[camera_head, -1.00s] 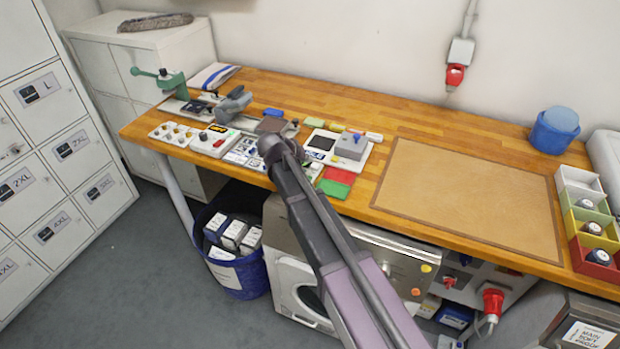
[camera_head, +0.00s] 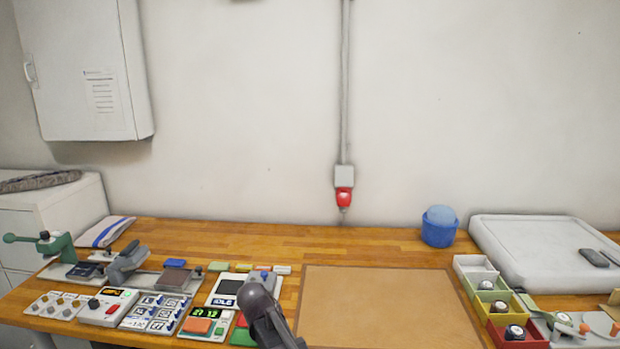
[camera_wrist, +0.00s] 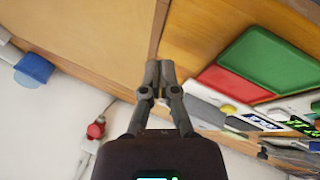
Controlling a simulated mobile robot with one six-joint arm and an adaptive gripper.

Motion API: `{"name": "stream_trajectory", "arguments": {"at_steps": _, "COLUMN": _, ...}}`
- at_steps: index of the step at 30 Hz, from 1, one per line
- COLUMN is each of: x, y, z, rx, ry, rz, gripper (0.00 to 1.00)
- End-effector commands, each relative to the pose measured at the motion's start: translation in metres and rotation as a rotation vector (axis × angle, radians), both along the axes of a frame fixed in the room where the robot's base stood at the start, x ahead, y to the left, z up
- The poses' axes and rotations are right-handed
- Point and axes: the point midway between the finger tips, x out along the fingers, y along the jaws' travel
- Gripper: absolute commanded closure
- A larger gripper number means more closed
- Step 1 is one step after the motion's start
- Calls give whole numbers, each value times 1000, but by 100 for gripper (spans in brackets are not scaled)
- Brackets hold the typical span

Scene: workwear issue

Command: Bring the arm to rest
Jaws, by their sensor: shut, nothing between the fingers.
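My gripper (camera_wrist: 160,72) shows in the wrist view with its two fingers together, shut and empty. Beyond its fingertips are the wooden bench top (camera_wrist: 205,52) and the edge of the tan mat (camera_wrist: 105,35). In the head view, the dark grey end part of my arm (camera_head: 265,312) rises at the bottom middle, in front of the bench and just left of the tan mat (camera_head: 385,305). The rest of my arm is below the picture. Whether the fingers touch anything cannot be told; nothing is held.
Several control panels and devices, including a panel reading IDLE (camera_head: 222,302), crowd the bench's left. A blue tub (camera_head: 439,230), coloured bins (camera_head: 505,318) and a white tray (camera_head: 545,240) stand at right. A red socket (camera_head: 344,198) hangs on the wall. The mat is bare.

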Motion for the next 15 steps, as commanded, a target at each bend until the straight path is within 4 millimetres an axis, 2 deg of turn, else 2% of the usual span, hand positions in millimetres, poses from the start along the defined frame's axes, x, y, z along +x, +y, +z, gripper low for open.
{"name": "stream_trajectory", "arguments": {"at_steps": 1, "x": -8, "y": -22, "z": -2, "rx": 12, "ry": 25, "rz": -21, "gripper": 100}}
{"name": "stream_trajectory", "arguments": {"at_steps": 3, "x": -15, "y": -44, "z": -6, "rx": 30, "ry": 58, "rz": -42, "gripper": 100}}
{"name": "stream_trajectory", "arguments": {"at_steps": 15, "x": -68, "y": -156, "z": -20, "rx": 160, "ry": 227, "rz": -145, "gripper": 100}}
